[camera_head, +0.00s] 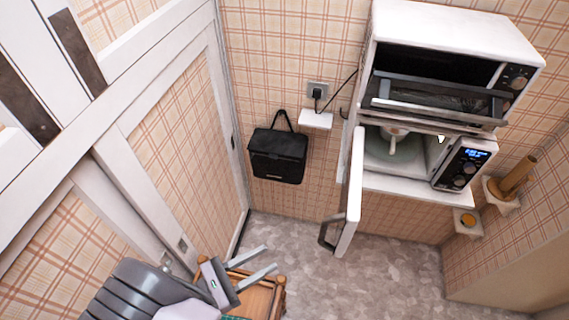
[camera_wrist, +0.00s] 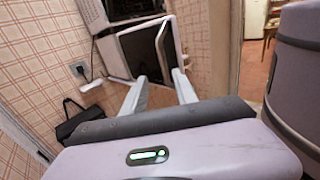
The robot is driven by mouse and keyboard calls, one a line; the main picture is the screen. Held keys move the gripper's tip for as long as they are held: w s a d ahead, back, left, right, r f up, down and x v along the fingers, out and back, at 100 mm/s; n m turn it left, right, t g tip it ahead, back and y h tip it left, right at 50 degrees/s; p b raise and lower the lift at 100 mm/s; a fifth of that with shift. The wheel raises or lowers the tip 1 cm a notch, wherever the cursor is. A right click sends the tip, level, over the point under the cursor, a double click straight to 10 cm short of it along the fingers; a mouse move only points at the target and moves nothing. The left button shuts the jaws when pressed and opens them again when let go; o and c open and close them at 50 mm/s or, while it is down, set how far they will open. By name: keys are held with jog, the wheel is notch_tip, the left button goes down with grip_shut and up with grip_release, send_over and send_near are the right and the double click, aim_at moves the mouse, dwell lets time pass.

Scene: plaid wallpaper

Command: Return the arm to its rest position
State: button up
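My gripper (camera_head: 262,268) is at the lower left of the head view, with its two grey fingers spread apart and nothing between them. It is over a small wooden stool or chair (camera_head: 262,297), well to the left of and apart from the microwave. In the wrist view my gripper (camera_wrist: 162,88) also shows open and empty, pointing toward the appliances. The microwave (camera_head: 459,165) stands on a white shelf with its door (camera_head: 349,195) swung open. A light-coloured cup or bowl (camera_head: 393,133) is inside it, on the turntable.
A white toaster oven (camera_head: 455,30) sits above the microwave with its front flap lowered. A black bag (camera_head: 279,154) hangs on the plaid wall near a socket (camera_head: 318,90). Wall shelves at right hold a wooden object (camera_head: 519,174). Grey floor (camera_head: 390,275) is clear below the microwave.

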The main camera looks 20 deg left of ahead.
jog(key=w+d+m+g+b, duration=0.6)
jog(key=d+m+g+b, duration=0.5)
jog(key=d+m+g, duration=0.15)
jog(key=s+d+m+t+y+b, duration=0.4)
jog(key=d+m+y+b, duration=0.9)
jog(key=m, duration=0.7)
jog(key=shift+f+b, duration=0.15)
jog(key=shift+b, duration=0.55)
